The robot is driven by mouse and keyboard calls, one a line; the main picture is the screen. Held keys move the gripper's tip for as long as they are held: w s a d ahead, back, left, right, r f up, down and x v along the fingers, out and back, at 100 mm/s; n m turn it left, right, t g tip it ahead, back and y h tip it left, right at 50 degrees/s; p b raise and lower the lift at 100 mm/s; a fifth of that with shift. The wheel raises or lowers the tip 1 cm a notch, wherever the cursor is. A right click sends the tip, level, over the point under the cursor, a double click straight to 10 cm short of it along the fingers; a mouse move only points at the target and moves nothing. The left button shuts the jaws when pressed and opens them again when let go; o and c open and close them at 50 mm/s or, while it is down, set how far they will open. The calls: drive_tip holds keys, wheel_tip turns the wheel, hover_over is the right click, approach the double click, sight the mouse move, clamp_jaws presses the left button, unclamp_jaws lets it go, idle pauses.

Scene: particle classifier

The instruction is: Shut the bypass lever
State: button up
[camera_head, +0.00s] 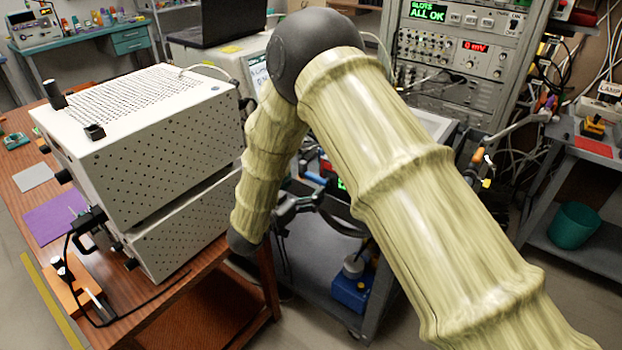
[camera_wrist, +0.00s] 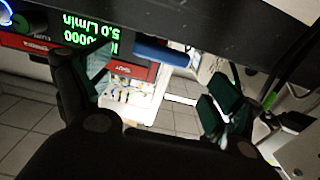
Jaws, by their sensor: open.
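A blue bar-shaped handle (camera_wrist: 163,52), which looks like the bypass lever, shows in the wrist view just beyond and between my fingers. A blue piece (camera_head: 313,178) beside my arm in the head view may be the same handle. My gripper (camera_wrist: 160,82) is open, with one dark green-padded finger on each side and nothing between them. The handle is apart from both fingers as far as I can tell. In the head view my gripper (camera_head: 305,203) is partly hidden by my arm. The lever's pivot and exact position are hidden.
An instrument with a green display (camera_wrist: 88,35) and red panels is close to my left finger. A dark shelf edge (camera_wrist: 220,18) crosses the wrist view's top. In the head view, a perforated white box (camera_head: 150,150) stands on the wooden table left of my arm.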

sight(314, 178)
drive_tip(key=shift+x, duration=1.95)
